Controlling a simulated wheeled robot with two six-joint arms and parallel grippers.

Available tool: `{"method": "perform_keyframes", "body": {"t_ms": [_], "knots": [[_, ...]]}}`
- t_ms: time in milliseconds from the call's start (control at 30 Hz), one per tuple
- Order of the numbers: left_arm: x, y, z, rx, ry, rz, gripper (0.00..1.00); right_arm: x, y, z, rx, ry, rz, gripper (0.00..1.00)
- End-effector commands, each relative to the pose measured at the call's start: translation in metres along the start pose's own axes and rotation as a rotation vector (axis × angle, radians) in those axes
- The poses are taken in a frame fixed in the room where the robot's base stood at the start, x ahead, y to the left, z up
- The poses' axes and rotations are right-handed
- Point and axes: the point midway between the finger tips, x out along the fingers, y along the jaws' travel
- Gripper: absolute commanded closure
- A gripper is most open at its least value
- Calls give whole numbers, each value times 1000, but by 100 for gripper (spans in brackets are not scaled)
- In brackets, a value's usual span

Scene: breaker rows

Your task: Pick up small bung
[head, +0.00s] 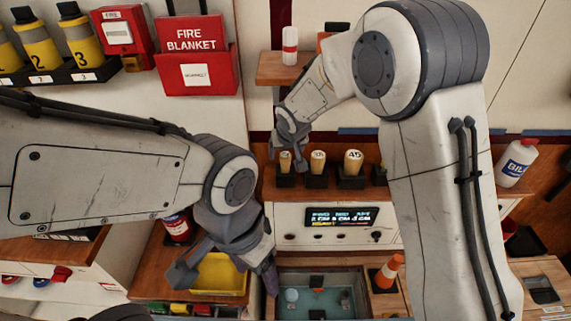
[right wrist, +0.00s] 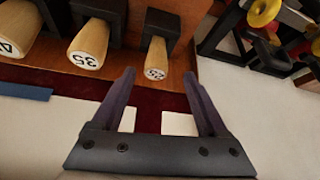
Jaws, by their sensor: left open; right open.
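The small bung (head: 285,159) is a pale wooden tapered plug in a black holder at the left end of a row on the wooden shelf. In the right wrist view the small bung (right wrist: 155,58) has a number on its end and lies between and just beyond the fingertips. My right gripper (head: 290,138) is open, right at the small bung and partly covering it in the head view; its open fingers also show in the wrist view (right wrist: 159,76). My left gripper (head: 226,276) is open and empty, low over the yellow tray (head: 222,272).
Two larger bungs, marked 35 (head: 318,160) and 45 (head: 353,161), stand close beside the small one. A panel with a display (head: 340,217) is below the shelf. A basin (head: 320,272) and an orange-and-white cone (head: 388,270) are lower down. A white bottle (head: 516,160) stands right.

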Motion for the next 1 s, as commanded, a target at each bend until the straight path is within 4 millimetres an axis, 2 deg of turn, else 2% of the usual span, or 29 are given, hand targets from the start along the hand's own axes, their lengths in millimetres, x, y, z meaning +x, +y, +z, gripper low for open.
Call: {"method": "perform_keyframes", "body": {"t_ms": [267, 400, 667, 700, 900, 1000], "knots": [[-13, 1, -1, 0, 0, 0, 30, 32, 7, -2, -1, -5, 1, 23], [-12, 1, -1, 0, 0, 0, 30, 49, 6, -1, -1, -3, 0, 23], [-12, 1, -1, 0, 0, 0, 30, 53, 6, -2, 0, 0, -1, 23], [-12, 1, -1, 0, 0, 0, 30, 53, 6, -2, 0, 0, -1, 27], [-12, 1, -1, 0, 0, 0, 30, 53, 6, -2, 0, -1, -1, 100], [-12, 1, -1, 0, 0, 0, 30, 53, 6, -2, 0, -1, -1, 100]]}}
